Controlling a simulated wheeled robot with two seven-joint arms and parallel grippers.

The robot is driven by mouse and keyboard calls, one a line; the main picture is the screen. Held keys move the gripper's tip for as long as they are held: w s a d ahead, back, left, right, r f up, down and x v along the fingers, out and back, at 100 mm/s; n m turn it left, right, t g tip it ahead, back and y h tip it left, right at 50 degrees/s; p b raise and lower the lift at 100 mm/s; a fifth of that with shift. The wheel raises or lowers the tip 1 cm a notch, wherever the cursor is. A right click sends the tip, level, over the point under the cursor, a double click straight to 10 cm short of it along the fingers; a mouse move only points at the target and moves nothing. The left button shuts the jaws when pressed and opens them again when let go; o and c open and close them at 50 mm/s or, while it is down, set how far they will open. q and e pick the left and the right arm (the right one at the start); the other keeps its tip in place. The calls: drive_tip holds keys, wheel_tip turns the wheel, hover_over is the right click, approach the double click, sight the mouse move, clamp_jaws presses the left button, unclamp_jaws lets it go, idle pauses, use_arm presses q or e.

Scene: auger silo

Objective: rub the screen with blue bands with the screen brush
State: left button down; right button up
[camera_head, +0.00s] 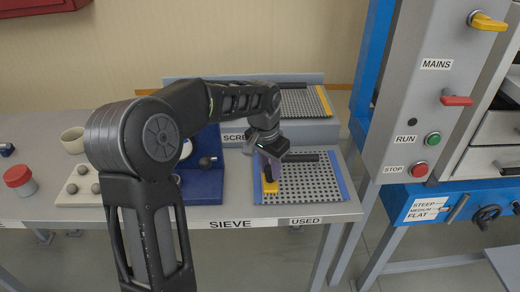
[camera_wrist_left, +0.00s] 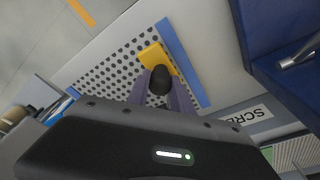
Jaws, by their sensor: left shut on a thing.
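The screen with blue bands (camera_head: 312,184) lies on the table above the USED label, a perforated grey sheet with a blue band on its left and right edges. It also shows in the left wrist view (camera_wrist_left: 112,72). My left gripper (camera_head: 268,172) is shut on the screen brush, which has a dark knob handle (camera_wrist_left: 160,78) and a yellow head (camera_head: 270,187). The yellow head is over the screen near its left blue band; I cannot tell if it touches. In the left wrist view the yellow head (camera_wrist_left: 153,56) shows beyond the handle. My right gripper is not in view.
A second screen with yellow bands (camera_head: 303,102) lies on a raised grey stand behind. A blue holder (camera_head: 203,185) stands left of the screen. A white block (camera_head: 80,187) and a red-lidded jar (camera_head: 19,180) are further left. A control cabinet (camera_head: 425,100) stands at right.

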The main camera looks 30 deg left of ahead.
use_arm(q)
drive_tip(key=r, duration=0.1)
drive_tip(key=p, duration=0.1)
drive_tip(key=r, duration=0.1)
drive_tip(key=shift+s+a+r, duration=0.15)
drive_tip(key=shift+a+r, duration=0.1)
drive_tip(key=shift+r, duration=0.1)
drive_tip(key=shift+d+r+p, duration=0.25)
drive_tip(key=shift+r+p, duration=0.45)
drive_tip(key=shift+p, duration=0.15)
drive_tip(key=shift+a+r+p, duration=0.1)
drive_tip(key=shift+r+p, duration=0.45)
drive_tip(key=shift+r, duration=0.2)
drive_tip(key=shift+r+p, duration=0.95)
drive_tip(key=shift+r, duration=0.35)
